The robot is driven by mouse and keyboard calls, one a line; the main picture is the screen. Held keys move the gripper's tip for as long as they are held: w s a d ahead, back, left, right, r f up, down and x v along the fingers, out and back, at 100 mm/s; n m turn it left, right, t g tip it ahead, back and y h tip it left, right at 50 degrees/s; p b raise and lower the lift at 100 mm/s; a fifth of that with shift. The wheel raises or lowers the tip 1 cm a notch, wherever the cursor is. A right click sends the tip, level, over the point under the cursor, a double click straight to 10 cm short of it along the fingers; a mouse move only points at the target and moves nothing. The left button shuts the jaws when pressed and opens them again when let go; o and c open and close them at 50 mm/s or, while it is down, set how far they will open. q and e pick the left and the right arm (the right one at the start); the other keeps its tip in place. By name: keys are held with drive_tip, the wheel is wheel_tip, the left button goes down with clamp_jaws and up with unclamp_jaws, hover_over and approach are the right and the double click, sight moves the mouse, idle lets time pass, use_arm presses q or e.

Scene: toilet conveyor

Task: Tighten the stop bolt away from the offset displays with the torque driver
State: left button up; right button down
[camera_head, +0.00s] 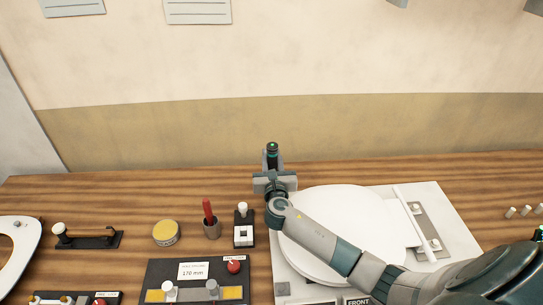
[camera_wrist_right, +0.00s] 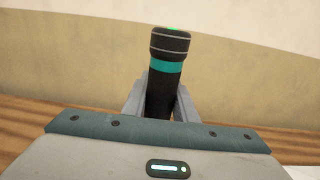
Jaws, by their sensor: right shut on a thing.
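My right gripper (camera_head: 273,183) is shut on the torque driver (camera_head: 272,155), a black cylinder with a teal band. In the right wrist view the torque driver (camera_wrist_right: 165,75) stands nearly upright between the fingers, with a green glow on its top. Its lower end is hidden by the gripper. The gripper is at the back left corner of a white base plate (camera_head: 440,198) bearing a round white lid (camera_head: 340,215). A grey plate (camera_head: 422,219) with small round-headed fittings lies right of the lid; I cannot tell which is the stop bolt. My left gripper is out of view.
Several white pegs (camera_head: 525,211) are at the right. The back strip of table is clear.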

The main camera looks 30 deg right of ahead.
wheel_tip(320, 180, down, 4)
drive_tip(key=b, duration=0.2)
drive_tip(key=shift+f+b, duration=0.2)
drive_tip(key=shift+b, duration=0.15)
drive_tip(key=shift+f, duration=0.1)
idle(0.8)
drive_tip(key=shift+f+b, duration=0.55)
drive_tip(key=shift+f, duration=0.5)
idle(1.2)
idle(0.8)
drive_tip(key=shift+s+f, duration=0.15)
drive_tip(key=shift+f, duration=0.25)
idle(0.8)
drive_tip(key=shift+a+f, duration=0.1)
drive_tip(key=shift+f, duration=0.05)
idle(0.5)
drive_tip(key=shift+p, duration=0.5)
idle(0.4)
